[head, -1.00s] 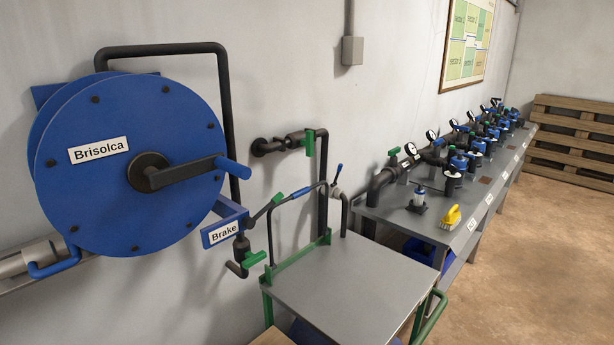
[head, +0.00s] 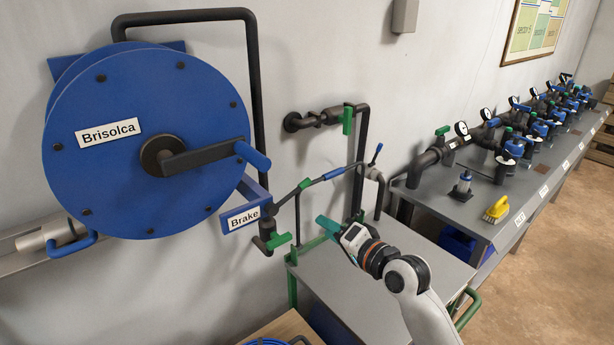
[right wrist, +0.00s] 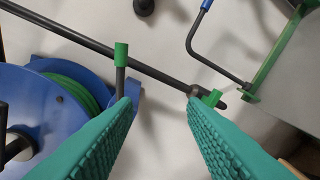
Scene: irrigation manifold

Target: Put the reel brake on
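The blue hose reel (head: 110,185), labelled Brisolca, hangs on the wall at the left of the head view. Below its right side is a blue bracket with a white Brake label (head: 244,217). The brake lever (head: 304,184), a dark rod with a green grip, slants up and right from beside the bracket. In the right wrist view the green grip (right wrist: 121,54) stands beyond the left finger, with no contact visible. My right gripper (head: 328,227) is to the right of and below the lever, its teal fingers apart and empty in the wrist view (right wrist: 160,105). My left gripper is not in view.
A green-handled valve (head: 278,240) sits below the Brake label. A grey-topped cart (head: 345,290) with a raised pipe rail stands under my right arm. A bench (head: 450,212) with gauges, valves and a yellow brush (head: 497,208) runs along the wall at right.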

